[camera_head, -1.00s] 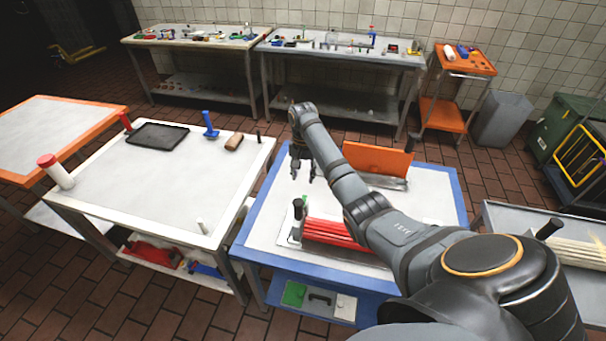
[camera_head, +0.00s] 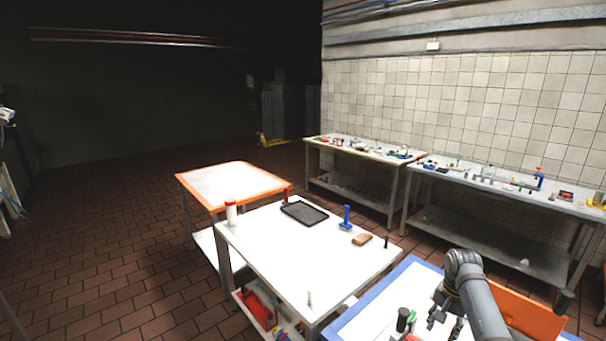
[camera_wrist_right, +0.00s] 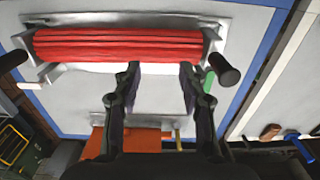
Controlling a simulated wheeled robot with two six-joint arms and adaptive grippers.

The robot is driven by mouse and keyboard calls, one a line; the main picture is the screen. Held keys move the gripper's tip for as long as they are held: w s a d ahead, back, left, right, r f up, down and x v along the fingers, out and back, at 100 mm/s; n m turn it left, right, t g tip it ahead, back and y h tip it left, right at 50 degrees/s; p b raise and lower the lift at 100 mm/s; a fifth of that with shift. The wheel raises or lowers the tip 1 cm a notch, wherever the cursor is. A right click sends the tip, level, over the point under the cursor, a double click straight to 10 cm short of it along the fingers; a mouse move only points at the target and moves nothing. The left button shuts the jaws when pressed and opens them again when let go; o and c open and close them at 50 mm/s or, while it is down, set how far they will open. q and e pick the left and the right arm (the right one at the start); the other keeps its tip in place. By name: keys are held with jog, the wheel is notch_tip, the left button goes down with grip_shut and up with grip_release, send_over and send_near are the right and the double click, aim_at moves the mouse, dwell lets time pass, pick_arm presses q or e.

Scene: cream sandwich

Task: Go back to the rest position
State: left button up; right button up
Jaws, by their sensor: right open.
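My right gripper (camera_head: 446,322) hangs over the blue-edged table (camera_head: 352,318) at the lower right of the head view. In the right wrist view its two fingers (camera_wrist_right: 160,75) stand apart with nothing between them. The red ribbed bundle (camera_wrist_right: 120,44) lies in a metal holder just beyond the fingertips, apart from them as far as I can see. A black knob-like handle (camera_wrist_right: 224,70) is at the holder's right end. My left gripper is not in view.
Floor at left is clear.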

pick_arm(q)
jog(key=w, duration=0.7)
pick_arm(e)
jog(key=s+a+f+n+h, duration=0.1)
jog(key=s+a+f+n, duration=0.3)
jog(key=s+a+f, duration=0.3)
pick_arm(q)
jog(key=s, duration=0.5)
pick_arm(e)
jog(key=s+a+r+n+t, duration=0.2)
jog(key=s+a+n, duration=0.1)
jog(key=s, duration=0.7)
jog(key=s+a+r+n+t, duration=0.15)
jog(key=s+a+n, duration=0.25)
jog(key=s, duration=0.6)
notch_tip(320, 180, down, 28)
jog(key=d+g+b, duration=0.1)
jog(key=d+b, duration=0.2)
jog(key=b, duration=0.1)
pick_arm(q)
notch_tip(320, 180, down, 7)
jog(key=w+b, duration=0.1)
jog(key=b, duration=0.2)
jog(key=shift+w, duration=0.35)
pick_arm(e)
jog(key=s+d+f+g, duration=0.1)
jog(key=s+f, duration=1.9)
jog(key=f, duration=0.2)
jog(key=shift+f+m, duration=0.25)
jog(key=shift+m, duration=0.15)
